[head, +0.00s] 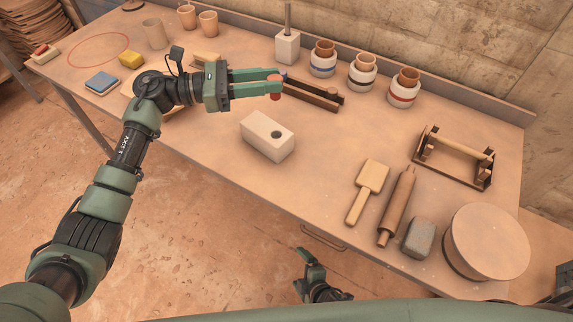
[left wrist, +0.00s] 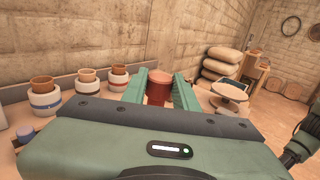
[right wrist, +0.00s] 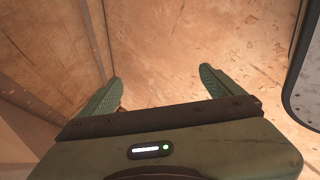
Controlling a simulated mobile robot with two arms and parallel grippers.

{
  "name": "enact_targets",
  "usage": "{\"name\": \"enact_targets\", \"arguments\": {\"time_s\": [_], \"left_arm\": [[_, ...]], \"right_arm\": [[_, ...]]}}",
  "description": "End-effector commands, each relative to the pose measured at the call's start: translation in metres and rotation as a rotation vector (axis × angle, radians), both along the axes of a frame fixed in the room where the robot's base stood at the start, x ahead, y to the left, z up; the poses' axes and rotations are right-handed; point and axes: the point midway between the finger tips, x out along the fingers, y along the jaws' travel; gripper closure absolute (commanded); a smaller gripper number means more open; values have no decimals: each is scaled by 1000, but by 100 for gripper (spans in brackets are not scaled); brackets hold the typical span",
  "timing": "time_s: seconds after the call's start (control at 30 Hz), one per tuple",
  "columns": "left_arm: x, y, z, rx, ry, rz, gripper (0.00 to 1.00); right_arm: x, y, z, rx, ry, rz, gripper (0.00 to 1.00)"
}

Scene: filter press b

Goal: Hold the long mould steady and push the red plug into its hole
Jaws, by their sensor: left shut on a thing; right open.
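The long mould, a cream block (head: 262,141) with a dark round hole in its top near the right end, stands alone mid-table. My left gripper (head: 276,82) is shut on the red plug (head: 275,93) and holds it above the table, behind the mould and over the left end of a dark wooden rack (head: 315,95). In the left wrist view the red plug (left wrist: 158,90) sits between both fingers. My right gripper (head: 308,262) is open and empty, low by the table's front edge. In the right wrist view its fingers (right wrist: 162,78) are apart with nothing between them.
Behind the rack stand a white block with a rod (head: 287,48) and several ringed pots with cups (head: 362,74). A paddle (head: 367,188), a rolling pin (head: 397,205), a grey block (head: 417,238) and a round wheel (head: 487,242) lie right. Table around the mould is clear.

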Motion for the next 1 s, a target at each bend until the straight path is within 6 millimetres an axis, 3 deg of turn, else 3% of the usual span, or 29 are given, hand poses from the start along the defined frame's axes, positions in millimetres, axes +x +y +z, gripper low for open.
{"name": "enact_targets", "arguments": {"time_s": [0.1,0.3,0.43,0.63,0.67,0.7,0.8,1.0], "left_arm": [[0,0,0,0,0,0,100],[0,0,0,0,0,0,100],[0,0,0,0,0,0,100],[0,0,0,0,0,0,100],[0,0,0,0,0,0,100],[0,0,0,0,0,0,100],[0,0,0,0,0,0,100],[0,0,0,0,0,0,100]], "right_arm": [[34,40,52,-83,-192,190,5],[72,103,147,-264,-535,470,5],[85,140,214,-406,-771,616,5],[86,186,325,-688,-1149,781,5],[87,188,342,-762,-1211,798,5],[95,169,355,-932,-1267,811,5],[117,117,347,-1185,-1242,807,5],[143,51,350,-1487,-1186,785,5]]}}
